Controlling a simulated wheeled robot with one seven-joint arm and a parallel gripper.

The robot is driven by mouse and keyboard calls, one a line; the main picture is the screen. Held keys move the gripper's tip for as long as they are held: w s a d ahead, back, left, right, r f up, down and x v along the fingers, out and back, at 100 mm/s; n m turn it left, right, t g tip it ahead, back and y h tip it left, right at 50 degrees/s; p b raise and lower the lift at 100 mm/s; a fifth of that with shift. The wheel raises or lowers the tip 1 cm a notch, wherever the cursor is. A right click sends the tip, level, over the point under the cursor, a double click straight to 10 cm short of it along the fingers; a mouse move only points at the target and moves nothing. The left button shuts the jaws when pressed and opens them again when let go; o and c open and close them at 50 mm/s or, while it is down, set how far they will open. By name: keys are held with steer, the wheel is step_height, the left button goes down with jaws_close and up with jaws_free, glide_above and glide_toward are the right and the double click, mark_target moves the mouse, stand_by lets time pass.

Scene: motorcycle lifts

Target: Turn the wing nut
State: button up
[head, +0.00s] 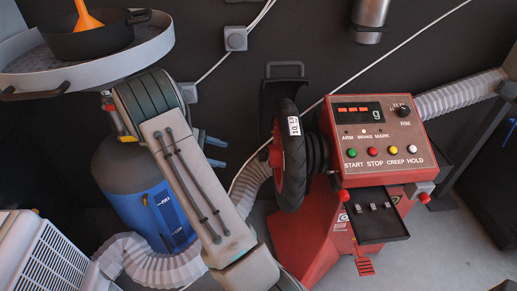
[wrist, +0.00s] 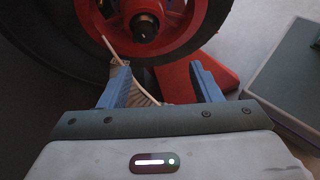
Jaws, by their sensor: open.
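A red-rimmed wheel with a black tyre (head: 291,160) stands upright on the left side of a red balancing machine (head: 378,140). In the wrist view, the red rim (wrist: 203,22) fills the top, with a dark shaft end (wrist: 147,25) at its hub. I cannot make out a wing nut there. My gripper (wrist: 160,75) is open and empty, its two blue fingers apart below the hub and short of it. In the head view, the fingertips of my gripper (head: 225,153) point right toward the wheel, with a gap between. My arm hides the rest of the gripper.
The machine's panel has several coloured buttons and a black tray (head: 378,228) below. A blue canister (head: 128,190) stands behind my arm. A round grey tray (head: 40,78) with a black pan (head: 100,38) is at upper left. White ribbed hoses run on both sides.

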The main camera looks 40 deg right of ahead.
mark_target(262, 156)
steer(key=shift+n+h, duration=0.3)
steer(key=shift+h, duration=0.3)
steer(key=x, duration=0.5)
steer(key=w+x, duration=0.1)
steer(key=x, duration=0.4)
steer(key=d+x, duration=0.1)
steer(key=x, duration=0.3)
steer(key=shift+d, duration=0.3)
steer(key=shift+f, duration=0.1)
steer(key=c, duration=1)
